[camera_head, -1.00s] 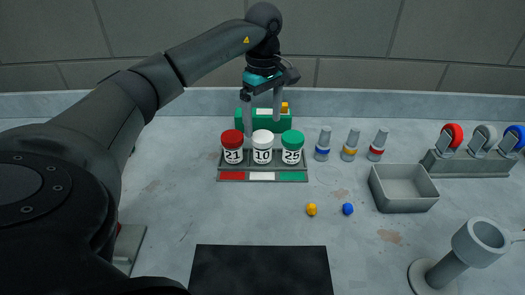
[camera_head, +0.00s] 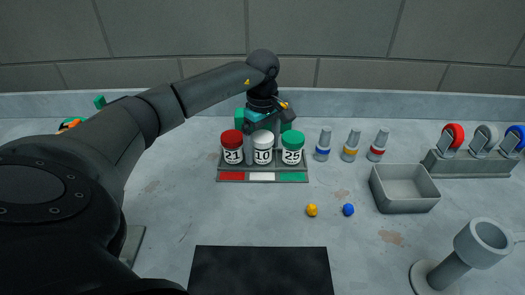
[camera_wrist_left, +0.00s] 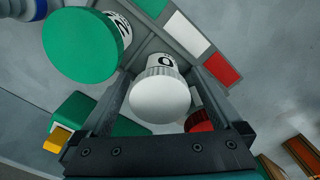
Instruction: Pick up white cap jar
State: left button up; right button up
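The white cap jar (camera_head: 263,155) stands upright in the middle of a grey rack (camera_head: 224,174), between the red cap jar (camera_head: 232,154) and the green cap jar (camera_head: 293,155). My left gripper (camera_head: 262,148) reaches down over it from behind. In the left wrist view the white cap jar (camera_wrist_left: 160,96) is between the two fingers, one on each side. The fingers look open, with small gaps to the cap. The green cap jar (camera_wrist_left: 85,45) is outside one finger; the red cap jar (camera_wrist_left: 200,121) is partly hidden behind the other. My right gripper is out of view.
A green block (camera_head: 240,117) is behind the rack, mostly hidden by the gripper. Several grey vials (camera_head: 349,148) stand right of the rack, close to the green cap jar.

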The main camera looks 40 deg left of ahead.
pick_arm(q)
jog(key=c, duration=1.3)
jog(key=shift+r, duration=0.1)
jog(key=shift+r+p, duration=1.65)
jog(key=shift+r, duration=8.25)
